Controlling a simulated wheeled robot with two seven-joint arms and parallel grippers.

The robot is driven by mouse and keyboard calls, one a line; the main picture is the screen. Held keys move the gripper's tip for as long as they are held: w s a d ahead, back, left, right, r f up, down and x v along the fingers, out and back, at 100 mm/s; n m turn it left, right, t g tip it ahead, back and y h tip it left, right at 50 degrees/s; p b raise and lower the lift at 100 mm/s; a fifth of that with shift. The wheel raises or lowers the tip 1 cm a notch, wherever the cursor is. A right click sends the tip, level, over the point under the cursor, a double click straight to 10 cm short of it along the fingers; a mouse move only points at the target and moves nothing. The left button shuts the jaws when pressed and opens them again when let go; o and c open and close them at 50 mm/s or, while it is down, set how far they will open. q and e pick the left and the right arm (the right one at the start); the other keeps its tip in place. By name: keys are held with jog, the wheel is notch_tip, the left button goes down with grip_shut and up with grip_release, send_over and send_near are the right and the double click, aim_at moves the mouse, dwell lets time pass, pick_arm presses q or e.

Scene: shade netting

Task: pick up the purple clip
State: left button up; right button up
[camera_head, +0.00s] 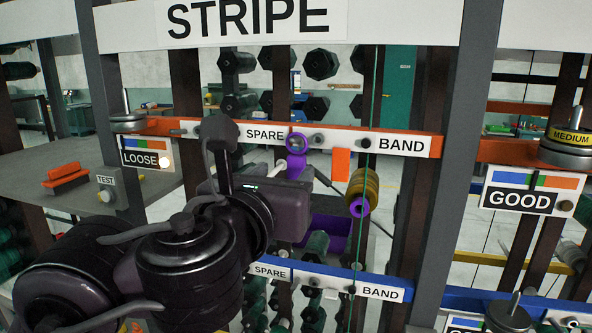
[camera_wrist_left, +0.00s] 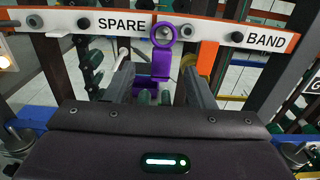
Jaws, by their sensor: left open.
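The purple clip (camera_head: 296,146) hangs at the orange rail between the words SPARE and BAND, its ring at the top and its body below. In the left wrist view the clip (camera_wrist_left: 163,38) is straight ahead, near the middle. My left gripper (camera_head: 291,178) is open in front of the rail, and it also shows in the left wrist view (camera_wrist_left: 159,74). Its two fingers stand to the left and right of the clip's lower body, with gaps visible. Whether they reach the clip's depth I cannot tell. My right gripper is not in view.
An orange tag (camera_head: 341,164) hangs just right of the clip. A yellow-brown spool (camera_head: 363,185) with a purple core is beyond it, near a thin green cord (camera_head: 373,105). A blue rail (camera_head: 325,279) runs below. A purple bin (camera_head: 332,229) is behind the gripper.

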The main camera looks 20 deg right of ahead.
aim_at(294, 161)
pick_arm(q)
jog(key=x, duration=0.3)
jog(key=p+x, duration=0.1)
jog(key=shift+w+d+r, duration=0.2)
jog(key=shift+d+r, duration=0.1)
jog(key=shift+w+d+f, duration=0.1)
jog(key=shift+w+d, duration=0.1)
jog(key=shift+w, duration=0.15)
jog(key=shift+c, duration=0.3)
jog(key=shift+s, duration=0.1)
jog(key=c, duration=1)
